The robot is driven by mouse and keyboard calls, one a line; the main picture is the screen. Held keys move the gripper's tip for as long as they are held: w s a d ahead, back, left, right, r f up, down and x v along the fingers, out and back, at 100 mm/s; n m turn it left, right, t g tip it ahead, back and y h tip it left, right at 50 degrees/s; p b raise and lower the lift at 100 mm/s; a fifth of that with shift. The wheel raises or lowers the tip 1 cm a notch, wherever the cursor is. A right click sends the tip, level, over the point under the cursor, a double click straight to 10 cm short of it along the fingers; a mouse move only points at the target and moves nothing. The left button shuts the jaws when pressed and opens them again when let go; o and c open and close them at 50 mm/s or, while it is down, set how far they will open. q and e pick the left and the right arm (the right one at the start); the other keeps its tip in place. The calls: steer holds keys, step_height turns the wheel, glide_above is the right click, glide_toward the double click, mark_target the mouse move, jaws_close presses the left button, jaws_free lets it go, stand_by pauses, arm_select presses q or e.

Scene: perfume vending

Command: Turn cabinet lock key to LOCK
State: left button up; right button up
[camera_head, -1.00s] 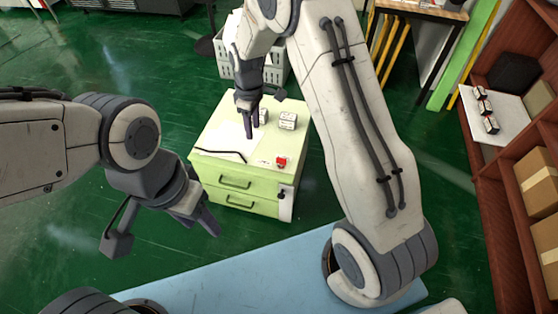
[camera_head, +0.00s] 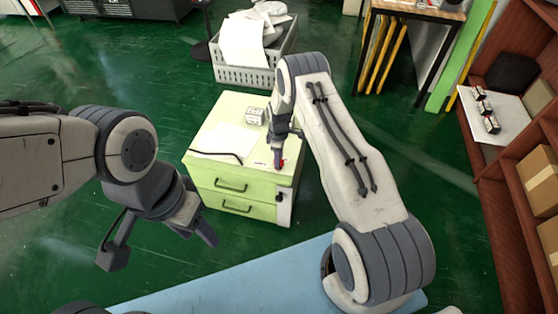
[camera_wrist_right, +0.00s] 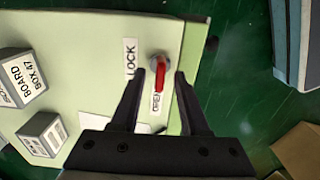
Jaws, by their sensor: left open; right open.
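The light green cabinet (camera_head: 219,178) has two drawers and stands on the floor ahead. On its top near the right front corner is the red lock key (camera_wrist_right: 158,74), with a LOCK label (camera_wrist_right: 131,59) and an OPEN label (camera_wrist_right: 156,104) beside it. In the right wrist view the red handle points along toward OPEN. My right gripper (camera_wrist_right: 158,75) is open, with its fingers on either side of the key; I cannot tell if they touch it. In the head view the right gripper (camera_head: 279,162) partly hides the key (camera_head: 281,162).
Small labelled boxes (camera_wrist_right: 22,76) and a white paper (camera_head: 210,139) lie on the cabinet top. A grey basket (camera_head: 244,76) stands behind it. A blue surface (camera_head: 250,279) is in front. Wooden shelves (camera_head: 488,200) are at the right.

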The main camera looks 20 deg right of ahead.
steer(key=shift+f, duration=0.75)
jaws_close()
